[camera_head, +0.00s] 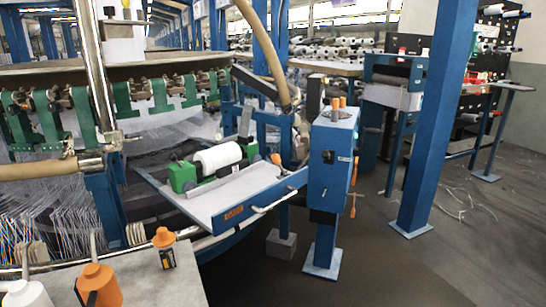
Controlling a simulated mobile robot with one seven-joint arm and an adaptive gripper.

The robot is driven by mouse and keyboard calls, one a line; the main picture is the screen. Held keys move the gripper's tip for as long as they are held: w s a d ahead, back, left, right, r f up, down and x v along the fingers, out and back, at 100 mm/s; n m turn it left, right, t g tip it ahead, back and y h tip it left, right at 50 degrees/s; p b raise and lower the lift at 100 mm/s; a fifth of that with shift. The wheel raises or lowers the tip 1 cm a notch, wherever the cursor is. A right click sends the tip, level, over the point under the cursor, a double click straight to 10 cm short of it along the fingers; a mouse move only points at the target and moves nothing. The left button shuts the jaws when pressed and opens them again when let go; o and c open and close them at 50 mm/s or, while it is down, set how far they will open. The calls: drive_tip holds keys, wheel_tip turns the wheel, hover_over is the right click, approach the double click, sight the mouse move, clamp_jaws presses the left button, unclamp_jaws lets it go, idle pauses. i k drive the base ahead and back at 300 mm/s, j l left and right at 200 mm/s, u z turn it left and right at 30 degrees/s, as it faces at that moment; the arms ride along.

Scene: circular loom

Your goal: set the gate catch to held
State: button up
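A pale gate-like shelf (195,205) with a blue front edge and an orange label (233,212) reaches from the loom to a blue control box. The blue control box (330,170) stands on a post at the shelf's right end. It has a dark knob (328,157) on its front and an orange-tipped lever (354,172) on its right side. Orange-topped parts (338,103) stand on top of it. I cannot tell which small part is the gate catch or how it is set. My gripper is not in view.
A white roll (218,157) lies between green holders on the shelf. A grey table (165,283) at lower left carries orange and white bottles. A blue column (438,110) rises at right. Dark floor (370,270) is clear in front, with loose threads farther right.

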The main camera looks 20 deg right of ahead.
sight(275, 159)
drive_tip(key=i+l+z, duration=0.25)
drive_tip(key=l, duration=0.25)
drive_tip(key=i+l+z, duration=0.3)
drive_tip(key=l, duration=0.2)
drive_tip(key=i+l+z, duration=0.25)
drive_tip(key=l, duration=0.15)
drive_tip(key=i+l+z, duration=0.1)
drive_tip(key=i+z, duration=0.15)
drive_tip(key=i, duration=0.1)
